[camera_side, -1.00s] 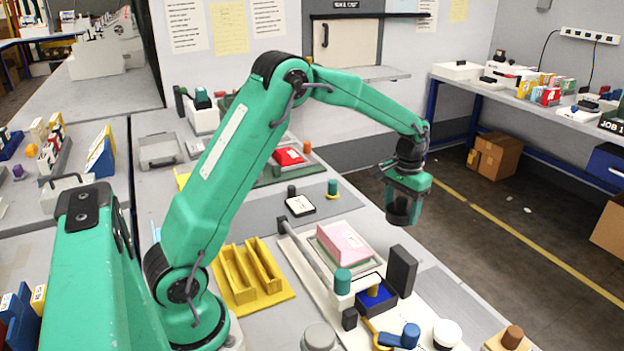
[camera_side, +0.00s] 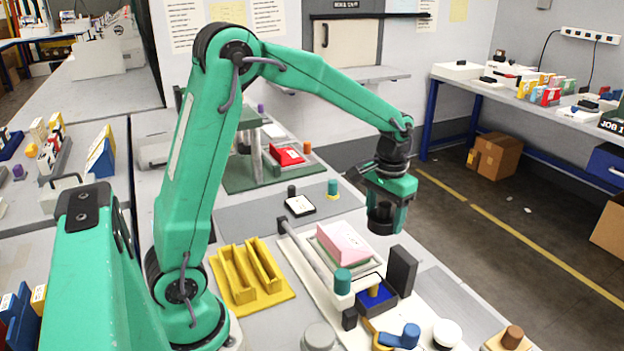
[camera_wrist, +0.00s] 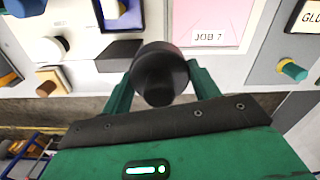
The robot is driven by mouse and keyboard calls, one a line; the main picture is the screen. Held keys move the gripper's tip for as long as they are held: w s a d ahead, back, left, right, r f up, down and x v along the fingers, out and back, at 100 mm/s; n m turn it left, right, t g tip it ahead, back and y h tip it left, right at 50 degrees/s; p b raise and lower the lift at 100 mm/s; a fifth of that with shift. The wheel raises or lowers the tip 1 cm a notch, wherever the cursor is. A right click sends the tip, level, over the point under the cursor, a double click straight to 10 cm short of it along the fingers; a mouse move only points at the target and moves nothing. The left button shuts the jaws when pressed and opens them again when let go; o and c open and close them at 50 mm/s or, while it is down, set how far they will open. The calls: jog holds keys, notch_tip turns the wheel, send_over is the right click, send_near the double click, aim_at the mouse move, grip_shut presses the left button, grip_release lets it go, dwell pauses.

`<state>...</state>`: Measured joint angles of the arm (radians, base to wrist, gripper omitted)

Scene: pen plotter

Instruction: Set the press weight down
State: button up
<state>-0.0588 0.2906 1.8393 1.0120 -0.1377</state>
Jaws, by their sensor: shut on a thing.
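My gripper (camera_side: 388,204) is shut on the press weight (camera_side: 382,219), a dark round cylinder. In the wrist view the weight (camera_wrist: 160,72) sits between the two green fingers of my gripper (camera_wrist: 162,84). In the side view it hangs in the air, above and right of the pink pad (camera_side: 343,242). The pink pad lies on a pale tray at the plotter bed. In the wrist view the pad (camera_wrist: 213,22) shows a "JOB 7" label, beyond the weight and to its right.
A dark upright block (camera_side: 401,270) stands right of the pad. A blue tray (camera_side: 375,296) with a yellow peg, a white round knob (camera_side: 447,333) and a blue-handled tool (camera_side: 401,337) are in front. A rail with a green knob (camera_side: 342,281) runs along the pad's left side.

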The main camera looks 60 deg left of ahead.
jog(key=shift+s+d+r, duration=0.15)
jog(key=shift+s+d, duration=0.15)
jog(key=shift+s, duration=0.6)
jog(key=shift+s+d+r, duration=0.2)
jog(key=shift+s+d, duration=0.1)
jog(key=shift+s, duration=0.65)
jog(key=shift+s+d+r, duration=0.15)
jog(key=shift+s+d, duration=0.15)
jog(key=shift+s, duration=0.6)
jog(key=shift+a, duration=0.1)
send_over(347, 241)
notch_tip(347, 241, down, 7)
jog(key=shift+f, duration=0.1)
jog(key=shift+f, duration=1.95)
jog(key=shift+f, duration=0.1)
jog(key=o, duration=1.6)
